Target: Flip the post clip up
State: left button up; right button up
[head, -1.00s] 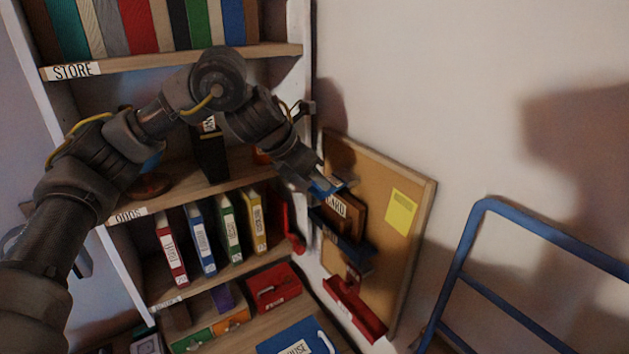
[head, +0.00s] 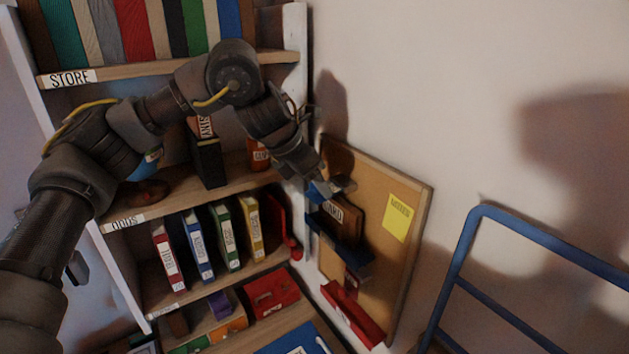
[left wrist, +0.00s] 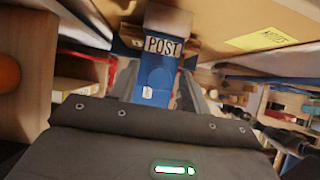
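The blue post clip, with its white POST label, shows in the left wrist view (left wrist: 158,75), straight ahead of my gripper. In the head view a blue part of it (head: 318,191) shows at my left gripper (head: 328,184), by the upper left of the cork board (head: 372,180). In the left wrist view grey fingers flank the clip, and my gripper body covers its near end. Whether the fingers press on it I cannot tell. My right gripper is not in view.
Below the clip on the board are a brown CARD holder (head: 342,222), a blue holder (head: 342,252) and a red tray (head: 352,312). A yellow note (head: 398,217) is at right. Shelves with binders (head: 226,238) stand left. A blue metal frame (head: 462,262) stands right; the wall between is bare.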

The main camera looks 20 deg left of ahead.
pick_arm(q)
jog(key=shift+r, duration=0.1)
jog(key=b+v, duration=0.3)
jog(key=v, duration=0.7)
jog(key=shift+s+r, duration=0.2)
jog(key=shift+r, duration=0.1)
jog(key=shift+a, duration=0.1)
